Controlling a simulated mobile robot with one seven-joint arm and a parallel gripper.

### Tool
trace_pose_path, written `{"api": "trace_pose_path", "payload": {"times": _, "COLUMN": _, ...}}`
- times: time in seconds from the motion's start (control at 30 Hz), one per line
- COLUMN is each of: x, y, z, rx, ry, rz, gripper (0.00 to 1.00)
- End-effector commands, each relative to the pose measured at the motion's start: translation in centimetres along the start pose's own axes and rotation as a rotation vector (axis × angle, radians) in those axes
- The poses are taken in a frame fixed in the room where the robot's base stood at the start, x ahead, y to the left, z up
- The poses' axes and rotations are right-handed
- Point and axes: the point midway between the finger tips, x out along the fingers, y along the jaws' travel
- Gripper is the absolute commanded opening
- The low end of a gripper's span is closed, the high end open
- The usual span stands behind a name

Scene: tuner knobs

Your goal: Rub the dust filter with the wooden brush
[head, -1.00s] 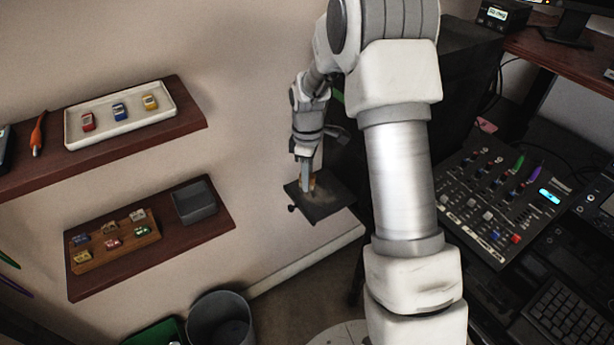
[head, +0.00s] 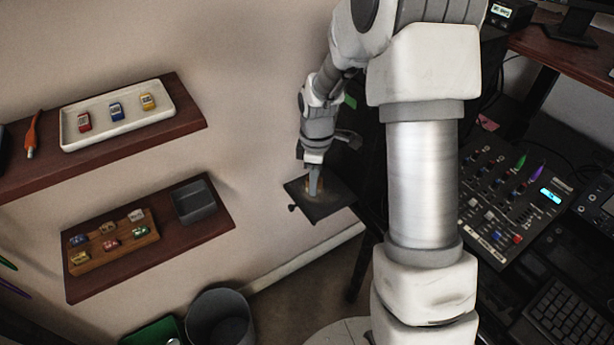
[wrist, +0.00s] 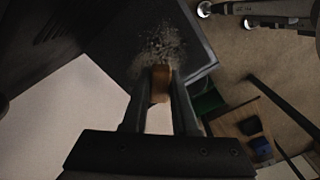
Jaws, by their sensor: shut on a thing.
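The dust filter is a dark flat square panel (head: 330,203) in the middle of the head view, standing out near the wall. In the wrist view the dark panel (wrist: 205,50) carries a patch of pale grey dust (wrist: 160,45). My gripper (head: 314,186) is over the panel, pointing down. In the wrist view its fingers are shut on a small wooden brush (wrist: 160,84). The brush end is at the near edge of the dust patch. I cannot tell for sure whether it touches the panel. The brush's bristles are hidden.
Two wall shelves are at the left, with a white tray (head: 70,131) on the upper one and a wooden rack (head: 84,262) and grey bin (head: 193,203) on the lower. A waste bin (head: 221,318) stands below. A mixer (head: 512,205) is at the right.

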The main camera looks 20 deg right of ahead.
Motion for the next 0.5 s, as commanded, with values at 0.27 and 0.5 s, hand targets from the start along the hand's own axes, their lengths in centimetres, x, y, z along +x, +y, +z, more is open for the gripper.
{"api": "trace_pose_path", "payload": {"times": 0.27, "x": 0.3, "y": -0.4, "z": 3.4, "rx": 0.047, "ry": -0.026, "rz": -0.007, "gripper": 0.0}}
{"api": "trace_pose_path", "payload": {"times": 0.5, "x": 0.2, "y": -2.1, "z": 4.9, "rx": 0.048, "ry": -0.026, "rz": -0.009, "gripper": 0.0}}
